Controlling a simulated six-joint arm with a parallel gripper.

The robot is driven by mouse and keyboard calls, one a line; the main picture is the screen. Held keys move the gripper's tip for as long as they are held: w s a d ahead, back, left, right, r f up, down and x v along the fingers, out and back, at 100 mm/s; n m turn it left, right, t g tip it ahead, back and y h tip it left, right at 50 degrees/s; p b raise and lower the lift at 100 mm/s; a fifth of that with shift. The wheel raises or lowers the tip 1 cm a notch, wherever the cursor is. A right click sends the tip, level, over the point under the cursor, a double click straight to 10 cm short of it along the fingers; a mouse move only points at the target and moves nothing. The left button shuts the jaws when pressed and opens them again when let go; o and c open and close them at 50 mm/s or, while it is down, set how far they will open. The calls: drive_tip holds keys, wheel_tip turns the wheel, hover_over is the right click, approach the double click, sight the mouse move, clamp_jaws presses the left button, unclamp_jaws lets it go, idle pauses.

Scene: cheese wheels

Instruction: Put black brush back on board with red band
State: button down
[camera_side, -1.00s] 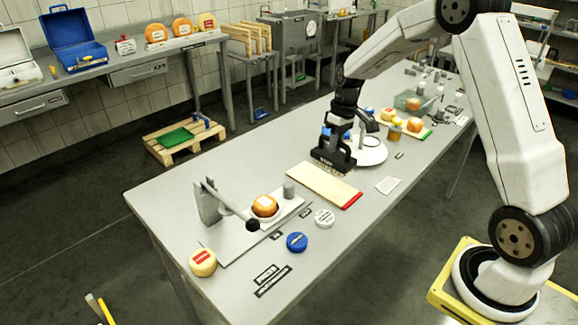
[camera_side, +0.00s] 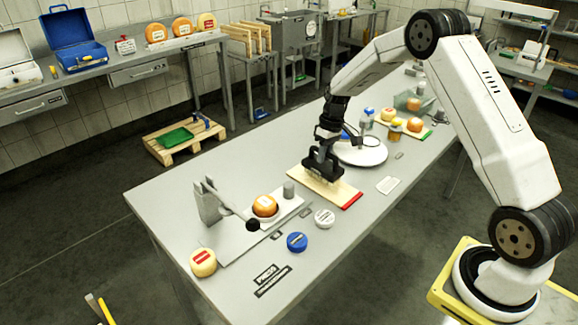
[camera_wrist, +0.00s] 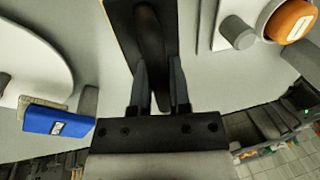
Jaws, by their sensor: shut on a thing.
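The pale wooden board (camera_side: 338,193) lies on the grey table, with its red band (camera_side: 352,201) at the near right end. My gripper (camera_side: 323,170) is over the far left part of the board and hides some of it. In the wrist view my gripper (camera_wrist: 156,78) is shut on the black brush (camera_wrist: 150,35), with a finger on each side of its dark handle. The brush is low over the board; I cannot tell whether it touches it. Its underside is hidden.
A white round plate (camera_side: 362,155) stands just behind the board; a blue block (camera_wrist: 58,121) is beside it. A blue disc (camera_side: 297,242) and white disc (camera_side: 324,218) lie in front. A white card (camera_side: 388,185) lies right.

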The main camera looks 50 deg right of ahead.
sight(329, 162)
drive_tip(key=shift+f, duration=1.05)
drive_tip(key=shift+f, duration=0.15)
drive_tip(key=c, duration=0.6)
unclamp_jaws()
drive_tip(key=r, duration=0.4)
drive_tip(key=d+r, duration=0.1)
drive_tip(key=r, duration=0.3)
drive_tip(key=d+r, duration=0.1)
drive_tip(key=r, duration=0.3)
drive_tip(key=shift+d, duration=0.15)
drive_tip(key=shift+s, duration=0.1)
